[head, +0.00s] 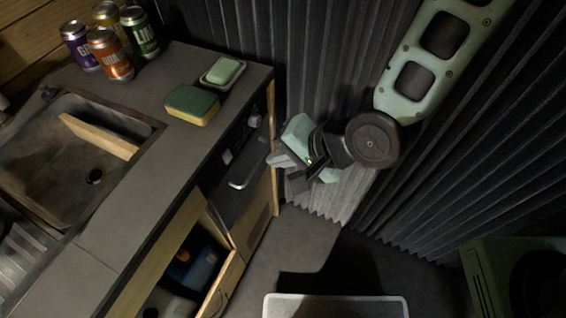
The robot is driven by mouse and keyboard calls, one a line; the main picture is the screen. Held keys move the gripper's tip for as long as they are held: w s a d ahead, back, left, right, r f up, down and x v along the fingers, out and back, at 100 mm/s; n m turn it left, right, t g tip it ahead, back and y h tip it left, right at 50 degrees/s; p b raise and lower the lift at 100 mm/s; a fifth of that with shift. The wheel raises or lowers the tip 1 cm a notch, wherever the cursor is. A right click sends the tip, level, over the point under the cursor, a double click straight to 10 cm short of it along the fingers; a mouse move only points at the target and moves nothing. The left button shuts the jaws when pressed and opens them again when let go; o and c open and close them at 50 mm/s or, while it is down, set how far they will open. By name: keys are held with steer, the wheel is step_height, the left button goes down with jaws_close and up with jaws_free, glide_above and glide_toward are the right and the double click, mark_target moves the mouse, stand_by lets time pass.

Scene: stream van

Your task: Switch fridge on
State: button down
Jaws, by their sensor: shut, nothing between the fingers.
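A dark-fronted unit (232,185) is set under the counter's right end, with small grey knobs (227,156) near its top and a pale bar handle (242,178) below them. It may be the fridge. I cannot tell from its front whether it is on, and no lit indicator shows on it. My gripper (284,168) is just right of this front, its fingers pointing left toward it. It is shut and empty. It appears apart from the knobs and handle, though depth is hard to judge. A small yellow-green spot shows on the gripper.
Several cans (110,55), a sponge (192,105) and a soap dish (222,74) stand on the counter (150,85). A sink (40,160) holds a wooden board (99,137). Dark pleated curtains (325,60) hang behind my arm.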

mark_target(227, 156)
steer(key=x, duration=0.3)
steer(key=a+r+p+x, duration=0.1)
steer(key=x, duration=0.3)
steer(key=w+x, duration=0.1)
steer(key=x, duration=0.2)
steer(key=shift+a+r+p, duration=0.1)
steer(key=shift+a+p, duration=0.2)
steer(key=shift+a, duration=0.3)
steer(key=shift+w+a+f+y+b, duration=0.1)
steer(key=shift+f+y+b, duration=0.25)
steer(key=shift+b, duration=0.4)
steer(key=shift+r, duration=0.3)
steer(key=shift+a+r+p, duration=0.1)
steer(key=shift+p, duration=0.2)
